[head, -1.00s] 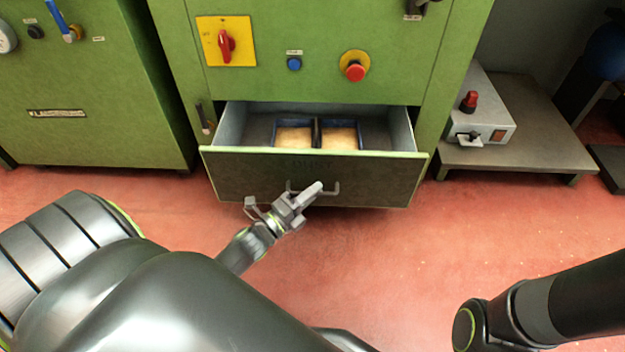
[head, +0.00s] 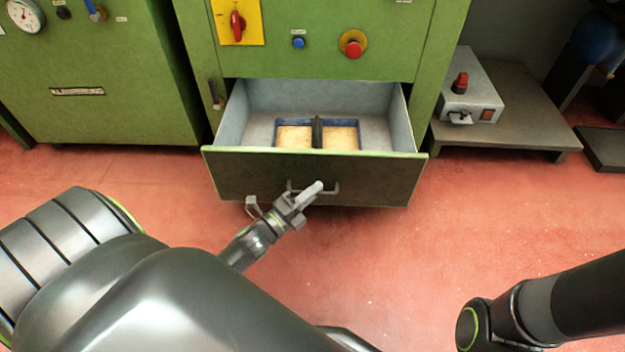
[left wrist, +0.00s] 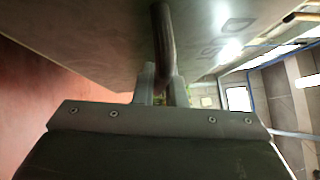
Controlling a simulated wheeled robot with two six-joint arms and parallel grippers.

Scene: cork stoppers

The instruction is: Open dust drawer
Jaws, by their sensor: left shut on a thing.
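The dust drawer (head: 235,176) stands pulled out of the green machine (head: 310,55) in the head view. Its grey inside shows, with a blue-edged tray (head: 318,134) in two parts holding pale tan material. My left gripper (head: 305,195) is at the bar handle (head: 333,188) on the drawer front. In the left wrist view the two fingers (left wrist: 160,88) are shut on the handle bar (left wrist: 163,40), with the drawer front (left wrist: 90,35) beside it. My right arm enters at the lower right, but its gripper is outside the picture.
A red emergency button (head: 353,49), a blue button (head: 298,42) and a red switch (head: 237,26) sit above the drawer. A grey box (head: 472,95) stands on a low platform (head: 520,125) at the right. The red floor (head: 370,250) before the drawer is clear.

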